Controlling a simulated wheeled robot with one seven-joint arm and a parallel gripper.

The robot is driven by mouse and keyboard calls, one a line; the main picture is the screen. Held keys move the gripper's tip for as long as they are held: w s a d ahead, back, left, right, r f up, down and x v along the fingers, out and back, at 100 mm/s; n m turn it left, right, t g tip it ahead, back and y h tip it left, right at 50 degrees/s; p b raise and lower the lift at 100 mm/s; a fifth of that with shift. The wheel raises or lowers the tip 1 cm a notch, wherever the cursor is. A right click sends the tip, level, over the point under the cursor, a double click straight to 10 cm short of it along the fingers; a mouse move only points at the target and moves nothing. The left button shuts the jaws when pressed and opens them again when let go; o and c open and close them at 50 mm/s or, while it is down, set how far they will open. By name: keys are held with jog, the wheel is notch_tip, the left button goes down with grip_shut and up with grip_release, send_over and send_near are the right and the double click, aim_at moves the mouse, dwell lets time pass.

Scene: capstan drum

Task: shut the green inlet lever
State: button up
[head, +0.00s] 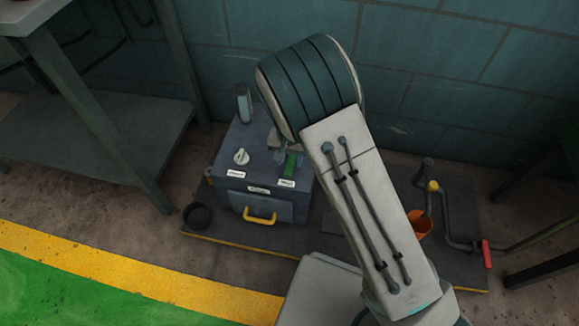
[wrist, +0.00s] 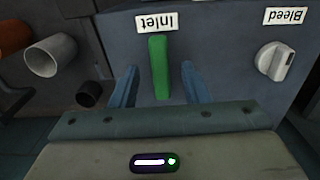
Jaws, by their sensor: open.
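The green inlet lever (head: 290,164) is on top of a blue-grey box (head: 230,185), near its right side in the head view. In the wrist view the green lever (wrist: 159,66) stands just below the "Inlet" label (wrist: 157,22) as a straight bar. My gripper (wrist: 160,82) is open, with one blue finger on each side of the lever and a visible gap to each. Whether the fingers are at the lever's depth is hard to tell. In the head view my arm hides most of the gripper.
A white bleed knob (head: 241,156) sits left of the lever, and a yellow handle (head: 260,217) is on the box front. A black cup (head: 197,215) stands left of the box.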

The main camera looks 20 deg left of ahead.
aim_at(290, 166)
jog(key=shift+f+b, duration=0.3)
jog(key=shift+f, duration=0.85)
grip_shut()
